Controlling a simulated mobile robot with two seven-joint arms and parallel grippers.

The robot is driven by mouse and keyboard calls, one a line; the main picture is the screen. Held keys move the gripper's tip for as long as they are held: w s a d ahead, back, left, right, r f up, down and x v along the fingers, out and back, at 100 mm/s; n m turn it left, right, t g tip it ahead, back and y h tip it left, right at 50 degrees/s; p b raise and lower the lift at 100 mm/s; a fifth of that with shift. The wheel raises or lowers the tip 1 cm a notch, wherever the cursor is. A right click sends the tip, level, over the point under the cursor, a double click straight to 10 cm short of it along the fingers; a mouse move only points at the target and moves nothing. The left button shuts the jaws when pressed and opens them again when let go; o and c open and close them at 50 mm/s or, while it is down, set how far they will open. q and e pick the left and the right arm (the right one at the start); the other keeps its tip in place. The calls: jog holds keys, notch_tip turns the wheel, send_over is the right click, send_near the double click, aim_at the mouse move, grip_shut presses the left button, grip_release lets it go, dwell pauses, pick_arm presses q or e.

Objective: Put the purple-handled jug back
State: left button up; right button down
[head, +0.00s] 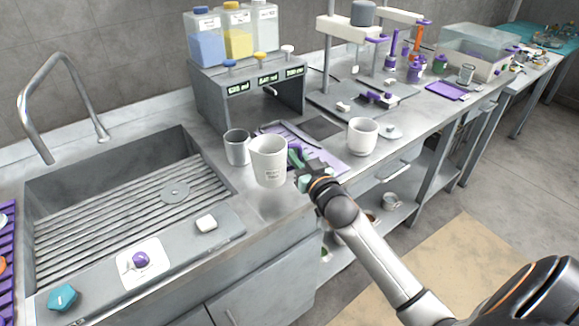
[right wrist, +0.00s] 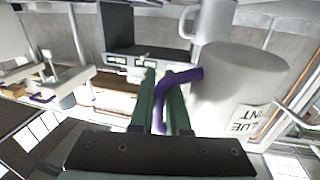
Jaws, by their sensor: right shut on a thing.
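The purple-handled jug (head: 268,163) is white with a printed label, partly readable, and is upright above the counter's front edge, just right of the sink. In the right wrist view the jug (right wrist: 236,85) fills the right side, its purple handle between green fingers. My right gripper (head: 299,175) comes in from the lower right and is shut on that handle. It also shows in the right wrist view (right wrist: 162,92). A faint shadow lies on the counter below the jug. My left gripper is not in view.
A grey cup (head: 237,148) stands just behind the jug at left. A white jug (head: 362,136) stands to the right, past a lilac mat (head: 330,163). A dispenser (head: 248,92) with three bottles stands behind. The sink (head: 110,205) lies left. A purple tray (head: 447,90) is farther right.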

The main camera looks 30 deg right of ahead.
jog(key=shift+w+a+f, duration=0.1)
jog(key=shift+w+f, duration=0.6)
jog(key=shift+f, duration=0.15)
jog(key=shift+w+f, duration=0.1)
jog(key=shift+f, duration=1.55)
jog(key=shift+b, duration=0.3)
jog(key=c, duration=1.4)
grip_release()
jog(key=shift+f, duration=0.15)
jog(key=o, duration=0.5)
